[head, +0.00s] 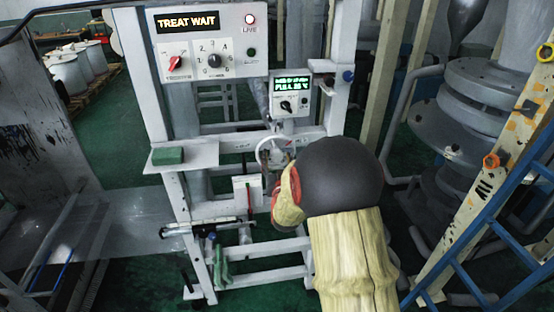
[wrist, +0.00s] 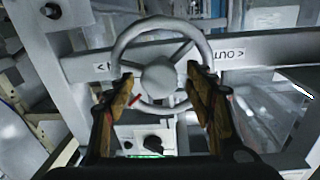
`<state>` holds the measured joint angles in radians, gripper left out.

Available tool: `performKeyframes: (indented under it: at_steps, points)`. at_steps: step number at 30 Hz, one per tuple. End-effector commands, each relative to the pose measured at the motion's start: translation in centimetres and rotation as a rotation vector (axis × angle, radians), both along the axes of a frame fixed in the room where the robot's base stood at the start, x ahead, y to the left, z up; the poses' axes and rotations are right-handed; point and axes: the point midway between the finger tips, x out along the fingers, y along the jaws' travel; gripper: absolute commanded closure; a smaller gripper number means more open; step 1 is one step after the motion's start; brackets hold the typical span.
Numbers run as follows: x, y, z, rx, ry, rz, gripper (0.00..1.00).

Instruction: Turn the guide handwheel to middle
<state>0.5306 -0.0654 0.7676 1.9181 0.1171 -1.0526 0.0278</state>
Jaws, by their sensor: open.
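The guide handwheel (wrist: 161,76) is a pale grey wheel with a round hub and spokes, in the upper middle of the wrist view. In the head view the handwheel (head: 262,153) shows on the frame's crossbar, partly covered by my arm. My gripper (wrist: 160,74) is open, with one finger on each side of the hub, over the lower part of the wheel. I cannot tell whether the fingers touch the rim or spokes. An OUT label (wrist: 231,54) with an arrow is on the bar to the right; a partly hidden label (wrist: 103,66) is to the left.
A panel (head: 205,45) reads TREAT WAIT and has a red switch and a numbered dial. A smaller green-display box (head: 291,95) hangs above the wheel. A shelf (head: 185,154) juts out left.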

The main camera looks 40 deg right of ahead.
Motion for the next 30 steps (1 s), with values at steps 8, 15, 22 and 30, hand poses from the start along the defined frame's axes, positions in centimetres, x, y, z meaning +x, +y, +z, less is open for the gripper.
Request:
performKeyframes:
  at_steps: [8, 15, 22, 30]
  points:
    - [-0.02, 0.03, -0.01, 0.0, 0.0, 0.0, 0.59]
    - [-0.03, 0.03, -0.01, 0.0, 0.0, 0.0, 0.73]
    - [-0.03, 0.02, -0.01, 0.0, 0.0, 0.0, 0.86]
    - [-0.04, 0.02, -0.01, 0.0, 0.0, 0.0, 1.0]
